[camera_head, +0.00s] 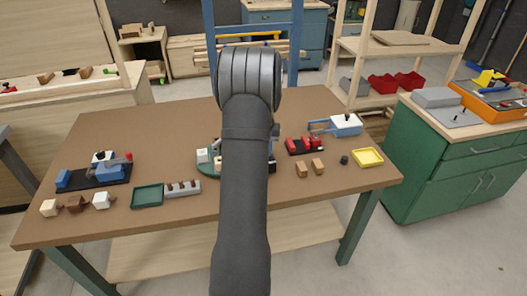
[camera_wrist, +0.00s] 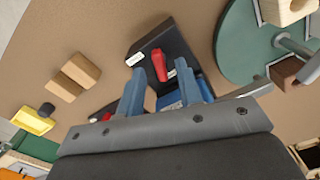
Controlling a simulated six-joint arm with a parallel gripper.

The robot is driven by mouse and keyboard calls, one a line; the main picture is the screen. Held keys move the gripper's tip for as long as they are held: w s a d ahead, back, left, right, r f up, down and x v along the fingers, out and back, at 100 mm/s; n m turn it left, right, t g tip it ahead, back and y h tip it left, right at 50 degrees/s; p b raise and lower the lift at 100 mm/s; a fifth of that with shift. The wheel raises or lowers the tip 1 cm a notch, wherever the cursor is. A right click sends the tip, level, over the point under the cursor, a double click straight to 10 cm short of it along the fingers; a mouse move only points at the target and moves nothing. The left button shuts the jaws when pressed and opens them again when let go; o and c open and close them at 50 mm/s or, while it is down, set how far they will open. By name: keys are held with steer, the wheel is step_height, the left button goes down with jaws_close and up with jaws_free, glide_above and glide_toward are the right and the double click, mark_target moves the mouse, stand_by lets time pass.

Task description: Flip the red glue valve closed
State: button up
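The red valve lever (camera_wrist: 159,65) shows in the wrist view on a dark base (camera_wrist: 165,42). Blue and tan parts show between the fingers.
A green round plate (camera_wrist: 235,50) with blocks and a metal rod stands right of the valve in the wrist view. Two wooden blocks (camera_wrist: 73,77) and a yellow tray (camera_wrist: 33,119) lie left.

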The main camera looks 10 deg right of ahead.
steer(key=shift+f, duration=0.5)
steer(key=shift+c, duration=0.2)
jaws_close()
steer(key=shift+m, duration=0.3)
steer(key=m, duration=1)
steer(key=shift+m, duration=1.6)
